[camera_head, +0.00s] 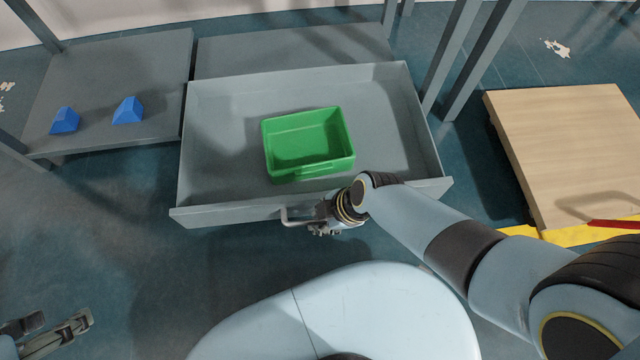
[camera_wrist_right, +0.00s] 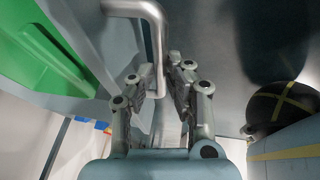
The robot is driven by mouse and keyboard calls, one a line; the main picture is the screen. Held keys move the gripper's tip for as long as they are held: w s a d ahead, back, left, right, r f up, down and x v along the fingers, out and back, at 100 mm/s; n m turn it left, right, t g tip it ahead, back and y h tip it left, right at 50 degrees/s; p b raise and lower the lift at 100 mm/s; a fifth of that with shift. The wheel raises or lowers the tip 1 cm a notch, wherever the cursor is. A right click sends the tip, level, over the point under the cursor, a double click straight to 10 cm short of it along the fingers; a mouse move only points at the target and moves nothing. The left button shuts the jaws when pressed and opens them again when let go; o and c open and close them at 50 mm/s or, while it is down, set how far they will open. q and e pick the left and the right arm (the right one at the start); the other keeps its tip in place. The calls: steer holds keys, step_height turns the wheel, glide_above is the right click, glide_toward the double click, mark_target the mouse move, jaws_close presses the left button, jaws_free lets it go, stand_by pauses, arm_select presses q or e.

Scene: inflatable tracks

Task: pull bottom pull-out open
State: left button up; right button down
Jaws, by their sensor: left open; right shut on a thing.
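The bottom pull-out (camera_head: 225,135) is a grey drawer. It stands well out from the grey shelf unit in the head view, with its inside in sight. A green bin (camera_head: 308,146) sits in it. My right gripper (camera_head: 318,222) is at the drawer's front, shut on its metal bar handle (camera_head: 288,218). In the right wrist view the handle (camera_wrist_right: 150,12) runs down between the fingers of the right gripper (camera_wrist_right: 158,88). My left gripper (camera_head: 88,320) is open and empty, low at the left, away from the drawer.
Two blue blocks (camera_head: 128,110) lie on a grey shelf (camera_head: 105,80) left of the drawer. A wooden-topped platform (camera_head: 565,140) with a yellow edge stands at the right, with a red item (camera_head: 612,224) on its near side. The floor at left front is clear.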

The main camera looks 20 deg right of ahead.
steer(key=shift+s, duration=0.1)
steer(key=c, duration=1.3)
jaws_free()
steer(key=shift+c, duration=0.2)
steer(key=shift+d+r, duration=0.1)
steer(key=shift+r, duration=0.05)
steer(key=v, duration=1.1)
steer(key=shift+r, duration=0.3)
steer(key=shift+s+d, duration=0.1)
steer(key=shift+d, duration=0.1)
